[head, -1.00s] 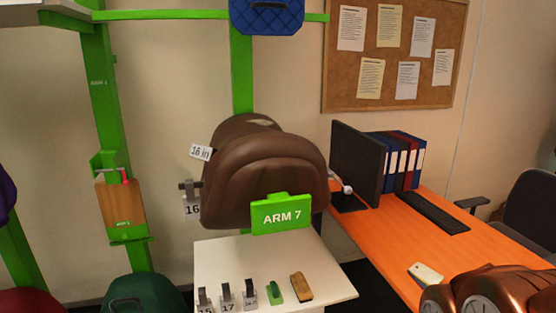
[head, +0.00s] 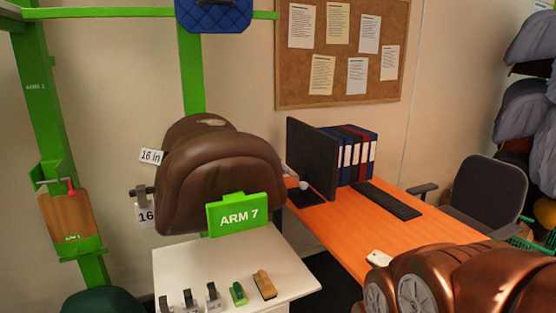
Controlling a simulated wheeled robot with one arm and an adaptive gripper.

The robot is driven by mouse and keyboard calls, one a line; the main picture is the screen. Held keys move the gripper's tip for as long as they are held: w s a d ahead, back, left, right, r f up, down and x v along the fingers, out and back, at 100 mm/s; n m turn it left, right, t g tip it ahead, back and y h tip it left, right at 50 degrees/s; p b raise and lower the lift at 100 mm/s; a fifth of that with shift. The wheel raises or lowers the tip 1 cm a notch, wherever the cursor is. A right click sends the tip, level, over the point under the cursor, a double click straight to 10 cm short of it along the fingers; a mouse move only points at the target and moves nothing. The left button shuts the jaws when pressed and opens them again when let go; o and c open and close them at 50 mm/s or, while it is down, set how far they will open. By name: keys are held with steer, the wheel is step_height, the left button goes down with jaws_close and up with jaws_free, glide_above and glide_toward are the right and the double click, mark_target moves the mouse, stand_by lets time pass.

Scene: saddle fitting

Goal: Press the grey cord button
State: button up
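I cannot make out a clearly marked grey cord button. A small pale grey round knob (head: 303,185) shows between the brown saddle (head: 215,175) and the black monitor (head: 315,160); I cannot tell whether it is the button. A small whitish device (head: 379,258) lies on the orange desk (head: 350,230), partly hidden by the copper-brown shapes at the lower right. My gripper is not in view, so its fingers and its distance from these things cannot be seen.
A white stand (head: 215,262) with several tags, a green block (head: 238,293) and a brush (head: 264,285) is in front of the saddle. A green ARM 7 sign (head: 238,214) hangs there. A dark office chair (head: 487,195) is right of the desk. A keyboard (head: 388,200) lies on the desk.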

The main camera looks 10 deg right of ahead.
jaws_close()
stand_by(1.2)
